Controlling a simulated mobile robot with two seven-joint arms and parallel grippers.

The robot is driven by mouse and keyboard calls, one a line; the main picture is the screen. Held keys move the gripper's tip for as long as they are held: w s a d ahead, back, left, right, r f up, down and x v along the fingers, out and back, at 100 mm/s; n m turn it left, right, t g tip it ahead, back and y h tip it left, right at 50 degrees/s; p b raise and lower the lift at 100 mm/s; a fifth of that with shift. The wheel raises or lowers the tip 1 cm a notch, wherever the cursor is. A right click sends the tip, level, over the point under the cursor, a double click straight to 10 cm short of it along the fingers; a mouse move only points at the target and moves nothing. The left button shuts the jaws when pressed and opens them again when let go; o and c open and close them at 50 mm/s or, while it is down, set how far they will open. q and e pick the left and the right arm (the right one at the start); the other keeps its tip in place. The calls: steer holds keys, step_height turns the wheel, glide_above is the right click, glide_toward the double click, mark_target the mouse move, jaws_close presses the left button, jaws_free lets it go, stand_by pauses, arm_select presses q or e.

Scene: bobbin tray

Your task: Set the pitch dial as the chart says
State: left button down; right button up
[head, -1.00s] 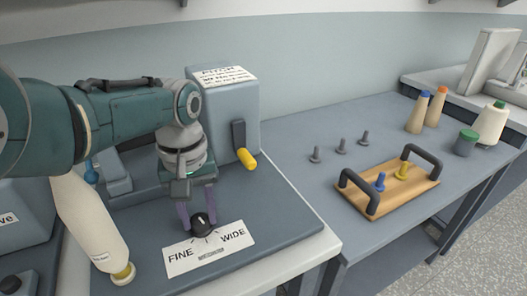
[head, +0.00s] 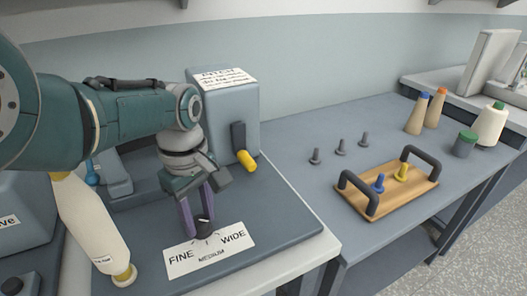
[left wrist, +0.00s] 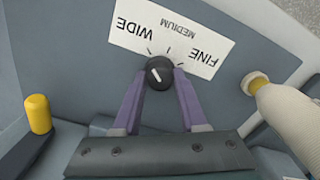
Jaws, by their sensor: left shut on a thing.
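The black pitch dial (head: 204,229) sits on the blue-grey machine bed, behind a white scale plate (head: 187,264) lettered FINE, MEDIUM and WIDE. My left gripper (head: 200,225) comes down from above, its purple fingers shut on the dial. In the left wrist view the fingers (left wrist: 160,82) hold both sides of the dial (left wrist: 160,72). Its white pointer line slants to the upper left, roughly towards the WIDE tick. The chart (head: 224,77), headed PITCH, is on the grey machine housing; its smaller lines are too small to read. My right gripper is out of view.
A yellow-ended lever (head: 246,160) is on the housing right of my arm. A cream thread cone (head: 93,225) lies at the left. A wooden tray (head: 413,191) with dark handles and bobbins, several grey pegs (head: 341,147) and more cones (head: 490,124) are on the right-hand table.

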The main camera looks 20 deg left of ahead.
mark_target(199, 220)
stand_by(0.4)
arm_select(q)
steer(key=shift+c, duration=2.2)
jaws_free()
step_height(199, 220, up, 9)
steer(key=p, duration=0.7)
steer(key=shift+r, duration=0.45)
